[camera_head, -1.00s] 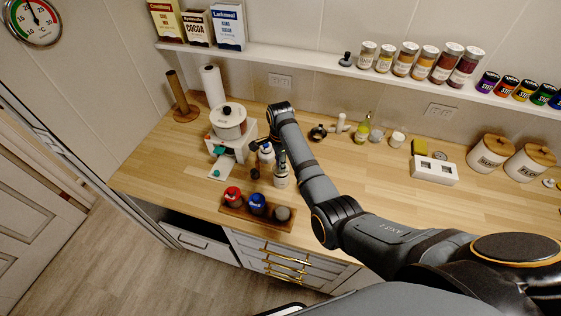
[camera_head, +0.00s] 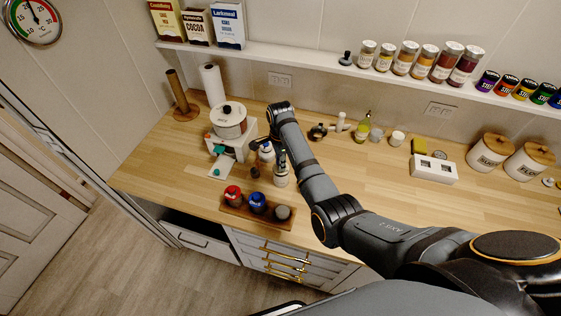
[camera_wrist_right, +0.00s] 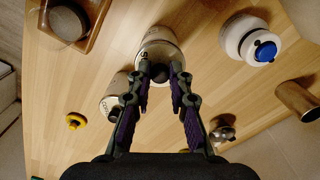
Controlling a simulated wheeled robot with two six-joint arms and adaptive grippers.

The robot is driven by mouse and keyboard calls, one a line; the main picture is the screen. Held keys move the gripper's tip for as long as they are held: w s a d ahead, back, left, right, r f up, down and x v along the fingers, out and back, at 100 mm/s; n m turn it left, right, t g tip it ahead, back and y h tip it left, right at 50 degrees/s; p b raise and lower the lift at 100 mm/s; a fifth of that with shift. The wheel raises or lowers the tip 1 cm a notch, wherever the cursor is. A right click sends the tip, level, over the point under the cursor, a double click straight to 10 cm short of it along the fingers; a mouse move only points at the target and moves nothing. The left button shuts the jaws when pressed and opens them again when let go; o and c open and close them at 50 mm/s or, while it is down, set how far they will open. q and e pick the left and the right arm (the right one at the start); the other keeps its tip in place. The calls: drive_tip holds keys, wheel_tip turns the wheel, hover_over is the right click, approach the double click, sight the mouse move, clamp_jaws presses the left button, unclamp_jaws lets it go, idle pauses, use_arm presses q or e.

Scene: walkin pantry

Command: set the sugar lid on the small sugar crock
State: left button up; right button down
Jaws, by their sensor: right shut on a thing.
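My right gripper (camera_wrist_right: 161,76) is shut on a dark round knob (camera_wrist_right: 158,72), which looks like that of the sugar lid, in the wrist view. Directly beyond it is a pale round crock with lettering (camera_wrist_right: 159,36), likely the small sugar crock. In the head view a white crock (camera_head: 281,178) stands just below my right gripper (camera_head: 280,160). The fingers hide part of the lid, and I cannot tell whether it touches the rim. My left gripper is not in view.
A white bottle with a blue cap (camera_wrist_right: 258,46) stands close by. A smaller labelled jar (camera_wrist_right: 113,103) is on the other side. A wooden tray (camera_head: 235,212) of several jars lies at the front edge. A white appliance (camera_head: 229,147) stands to the left. The counter's right part has free room.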

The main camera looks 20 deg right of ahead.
drive_tip(key=shift+f, duration=0.45)
idle(0.6)
drive_tip(key=c, duration=0.7)
unclamp_jaws()
drive_tip(key=shift+r, duration=3.5)
